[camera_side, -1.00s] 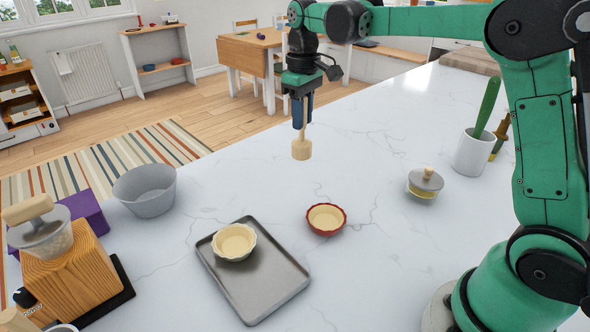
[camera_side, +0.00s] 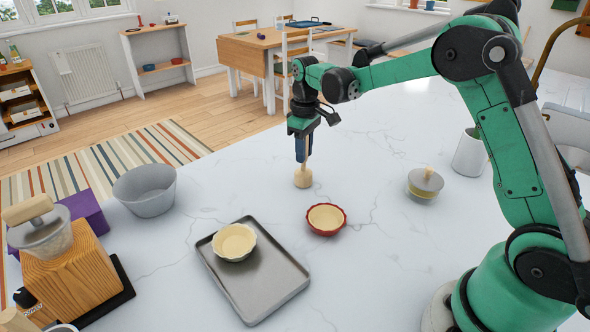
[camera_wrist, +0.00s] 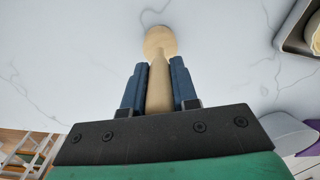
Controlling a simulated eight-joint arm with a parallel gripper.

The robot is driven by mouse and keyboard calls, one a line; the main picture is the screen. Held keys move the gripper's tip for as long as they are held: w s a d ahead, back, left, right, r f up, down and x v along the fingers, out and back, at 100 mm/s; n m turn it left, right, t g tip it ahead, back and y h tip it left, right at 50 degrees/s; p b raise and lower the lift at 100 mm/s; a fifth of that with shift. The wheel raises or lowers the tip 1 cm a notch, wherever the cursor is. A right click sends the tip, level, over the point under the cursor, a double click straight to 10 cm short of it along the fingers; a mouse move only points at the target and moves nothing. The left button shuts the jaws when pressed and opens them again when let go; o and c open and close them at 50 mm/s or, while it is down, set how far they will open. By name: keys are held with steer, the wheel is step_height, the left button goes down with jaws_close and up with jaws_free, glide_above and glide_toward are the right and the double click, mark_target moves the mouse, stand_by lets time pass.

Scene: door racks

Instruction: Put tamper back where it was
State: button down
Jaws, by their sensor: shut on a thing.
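The tamper (camera_side: 303,177) is a pale wooden tool with a slim handle and a round, wider head. My gripper (camera_side: 304,155) is shut on its handle, and the tamper hangs upright with its head down, at or just above the white marble counter. I cannot tell if it touches. In the wrist view the blue fingers of my gripper (camera_wrist: 158,70) lie on both sides of the handle, and the tamper's head (camera_wrist: 160,42) shows beyond the fingertips. The red tart dish (camera_side: 326,219) with pale dough stands a little nearer the side camera, apart from the tamper.
A grey tray (camera_side: 285,283) carries a cream fluted tart dish (camera_side: 234,242). A grey bowl (camera_side: 146,191) stands at the left, near a wooden grinder (camera_side: 72,275) and a purple box (camera_side: 87,208). Counter around the tamper is clear.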

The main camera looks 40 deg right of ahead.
steer(key=c, duration=0.7)
jaws_free()
steer(key=shift+f, duration=0.15)
step_height(320, 180, up, 12)
steer(key=shift+r, duration=0.15)
steer(key=s+a+f+m+t, duration=0.1)
steer(key=s+a+t, duration=0.1)
steer(key=s, duration=0.3)
steer(key=s+a+f+m+t, duration=0.1)
steer(key=s+a+f+t, duration=0.1)
steer(key=s, duration=0.3)
steer(key=s+a+f+m+t, duration=0.1)
steer(key=s+a+f+t, duration=0.1)
steer(key=s+a+t, duration=0.1)
steer(key=shift+s+a, duration=0.25)
steer(key=shift+s, duration=0.3)
steer(key=shift+s+a, duration=0.2)
steer(key=shift+s, duration=0.3)
